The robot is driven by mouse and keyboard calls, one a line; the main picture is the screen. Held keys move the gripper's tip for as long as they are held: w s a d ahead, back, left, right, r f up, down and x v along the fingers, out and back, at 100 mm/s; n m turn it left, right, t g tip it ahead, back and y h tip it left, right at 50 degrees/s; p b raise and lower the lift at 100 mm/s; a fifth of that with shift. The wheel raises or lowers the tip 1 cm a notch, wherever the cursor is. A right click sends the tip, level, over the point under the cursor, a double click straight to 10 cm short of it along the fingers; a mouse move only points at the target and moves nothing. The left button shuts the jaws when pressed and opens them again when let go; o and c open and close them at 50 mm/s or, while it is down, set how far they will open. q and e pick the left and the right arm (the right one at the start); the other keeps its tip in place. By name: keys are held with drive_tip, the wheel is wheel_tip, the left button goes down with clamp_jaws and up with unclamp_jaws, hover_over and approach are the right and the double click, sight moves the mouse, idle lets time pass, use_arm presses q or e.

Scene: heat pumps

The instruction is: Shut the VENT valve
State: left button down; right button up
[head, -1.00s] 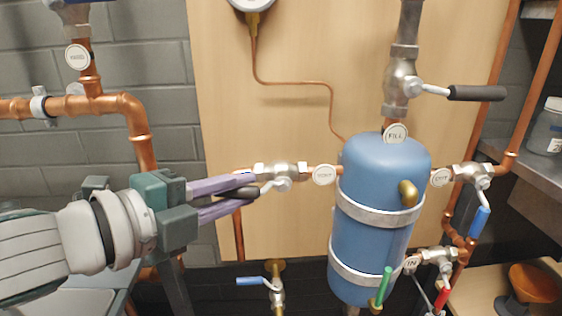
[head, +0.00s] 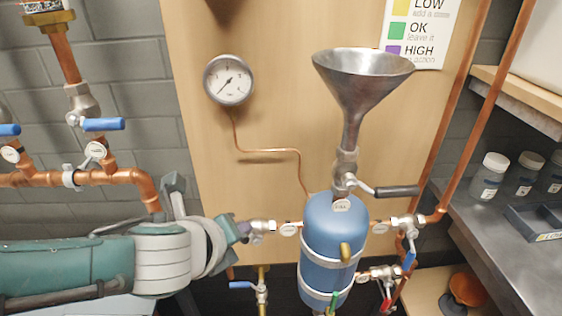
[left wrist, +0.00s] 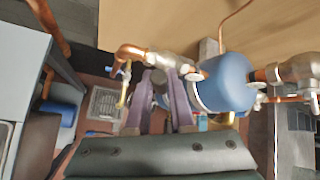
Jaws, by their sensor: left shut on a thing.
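The VENT valve (head: 259,226) is the silvery valve on the copper pipe left of the blue vessel (head: 328,227), beside a round white tag (head: 289,229). My left gripper (head: 243,230) comes in from the left and is at this valve, shut on its handle; the hand hides the handle in the head view. In the left wrist view, the valve body (left wrist: 168,62) lies just beyond the purple fingers of my left gripper (left wrist: 163,85). The fingers point roughly across the pipe there. The handle's exact angle is hard to tell. My right gripper is not in view.
A valve with a black handle (head: 392,191) sits under the metal funnel (head: 362,75). Blue-handled valves (head: 103,125) are at left, with others right of and below the vessel. A gauge (head: 229,79) hangs on the board. A shelf with jars (head: 490,175) is at right.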

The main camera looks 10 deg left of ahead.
use_arm(q)
drive_tip(key=shift+w+d+r+m+y, duration=0.15)
drive_tip(key=shift+d+r+m+y, duration=0.15)
drive_tip(key=shift+d+r+y, duration=0.15)
drive_tip(key=shift+w+d+f+m+g+y, duration=0.1)
drive_tip(key=shift+d+m+g+y, duration=0.25)
drive_tip(key=shift+y, duration=0.2)
drive_tip(key=shift+w+d+m+g+y+b, duration=0.1)
drive_tip(key=shift+d+m+g+y+b, duration=0.1)
drive_tip(key=shift+d+m+y+b, duration=0.3)
drive_tip(key=shift+w+d+m+g+y+b, duration=0.1)
drive_tip(key=shift+d+m+g+y+b, duration=0.2)
drive_tip(key=shift+y, duration=0.4)
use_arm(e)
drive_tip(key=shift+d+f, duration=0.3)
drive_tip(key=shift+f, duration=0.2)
use_arm(q)
drive_tip(key=shift+a, duration=0.1)
drive_tip(key=c, duration=0.8)
unclamp_jaws()
